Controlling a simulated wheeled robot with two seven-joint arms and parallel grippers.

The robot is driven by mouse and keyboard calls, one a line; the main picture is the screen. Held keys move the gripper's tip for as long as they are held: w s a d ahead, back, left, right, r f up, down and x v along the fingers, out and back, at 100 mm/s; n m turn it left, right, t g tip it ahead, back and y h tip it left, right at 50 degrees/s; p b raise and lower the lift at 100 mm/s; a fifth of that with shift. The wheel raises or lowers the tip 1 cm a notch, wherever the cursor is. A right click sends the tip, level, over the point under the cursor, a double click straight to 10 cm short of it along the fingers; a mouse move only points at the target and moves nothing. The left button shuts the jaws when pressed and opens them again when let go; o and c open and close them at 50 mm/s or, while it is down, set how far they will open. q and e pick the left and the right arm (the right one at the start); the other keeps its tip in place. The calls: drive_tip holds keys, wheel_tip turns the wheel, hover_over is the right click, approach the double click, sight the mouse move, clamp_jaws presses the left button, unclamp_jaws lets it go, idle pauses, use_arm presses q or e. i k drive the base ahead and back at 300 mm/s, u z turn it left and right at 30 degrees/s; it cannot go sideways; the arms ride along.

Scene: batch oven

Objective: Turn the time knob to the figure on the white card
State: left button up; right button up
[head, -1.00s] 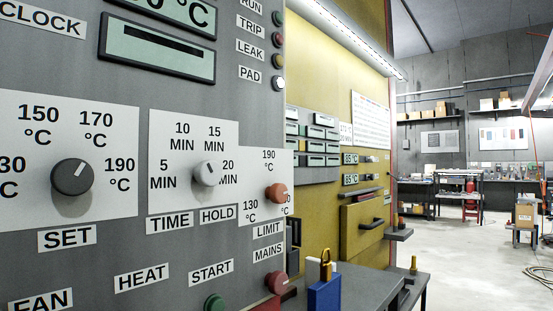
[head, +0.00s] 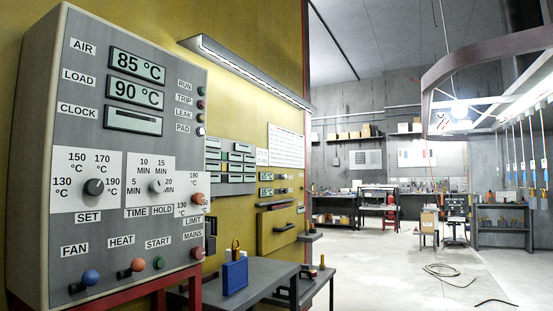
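The plate sits on the grey control panel (head: 128,140) at the left. A small white card (head: 262,157) is on the yellow wall beyond the panel, beside a larger white sheet (head: 286,147); the writing on both is too small to read. Neither of my grippers is in view.
The SET knob (head: 94,187) is left of the time knob and the red LIMIT knob (head: 197,198) right. Blue (head: 90,277), orange (head: 138,264) and green (head: 158,262) controls lie below. A grey table (head: 262,277) bears a blue padlock-like block (head: 235,273).

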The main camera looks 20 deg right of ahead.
sight(158, 185)
drive_tip(key=z, duration=0.9)
drive_tip(key=i, duration=0.85)
drive_tip(key=z, duration=0.9)
drive_tip(key=i, duration=1.15)
drive_tip(key=u, duration=1.1)
drive_tip(key=i, duration=0.65)
drive_tip(key=u, duration=1.2)
drive_tip(key=k, duration=0.45)
drive_tip(key=u, duration=1.8)
drive_tip(key=i, duration=0.6)
drive_tip(key=u, duration=0.3)
